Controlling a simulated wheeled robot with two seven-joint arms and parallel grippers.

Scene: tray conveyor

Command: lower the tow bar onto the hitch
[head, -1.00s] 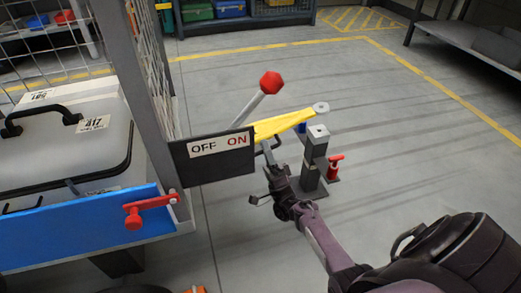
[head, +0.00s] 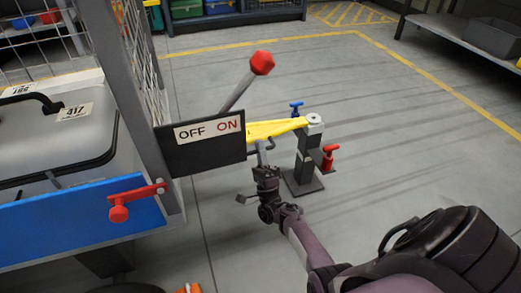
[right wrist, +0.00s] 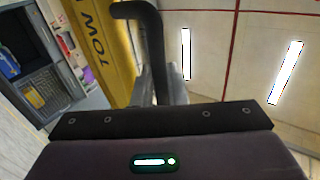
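The yellow tow bar (head: 277,128) reaches right from behind the OFF/ON plate. Its eye end (head: 314,119) is at the top of the dark grey hitch post (head: 305,160), with no gap that I can see; whether it is fully seated I cannot tell. My right gripper (head: 262,160) is below the bar at its black bent handle (head: 271,144). In the right wrist view the handle (right wrist: 152,45) runs down between the fingers, which look shut on it, beside the yellow bar (right wrist: 100,45) lettered "TOW". My left gripper is out of view.
A red-knobbed lever (head: 262,64) rises behind the OFF/ON plate (head: 200,138). Red (head: 328,156) and blue (head: 296,109) T-handles are at the hitch. The caged cart with a blue edge (head: 70,225) fills the left. The floor right of the post is open.

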